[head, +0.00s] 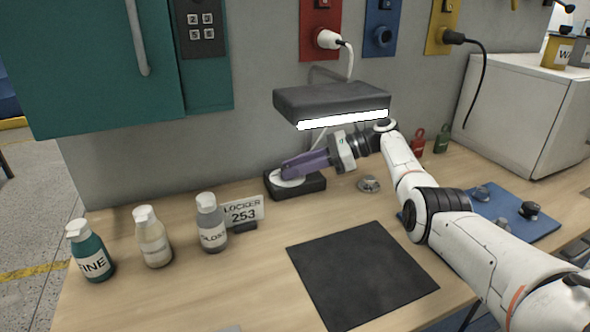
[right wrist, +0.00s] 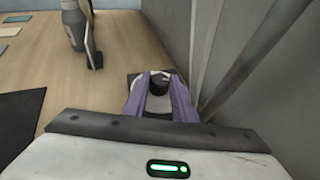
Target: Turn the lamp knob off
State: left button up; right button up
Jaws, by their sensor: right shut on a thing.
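The desk lamp has a dark flat head (head: 325,98) with a bright white strip (head: 345,120) along its lower front edge, so it is lit. Its dark base (head: 312,187) with a pale round disc stands on the bench against the wall. My right gripper (head: 288,172) reaches over the base from the right with its purple fingers down at the disc. In the right wrist view, the black knob (right wrist: 159,87) sits between the fingertips, which are shut on it. The fingers hide the knob in the head view. My left gripper is not in view.
Several labelled bottles (head: 154,240) and a "LOCKER 253" sign (head: 243,213) stand left of the base. A black mat (head: 362,272) lies in front. A blue mat (head: 510,212) with small metal parts lies right. A teal cabinet (head: 90,70) overhangs the back left.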

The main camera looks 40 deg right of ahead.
jog(key=shift+f, duration=0.1)
jog(key=o, duration=1)
jog(key=shift+o, duration=0.2)
jog(key=v, duration=1)
jog(key=shift+b, duration=0.3)
jog(key=shift+s+d, duration=0.1)
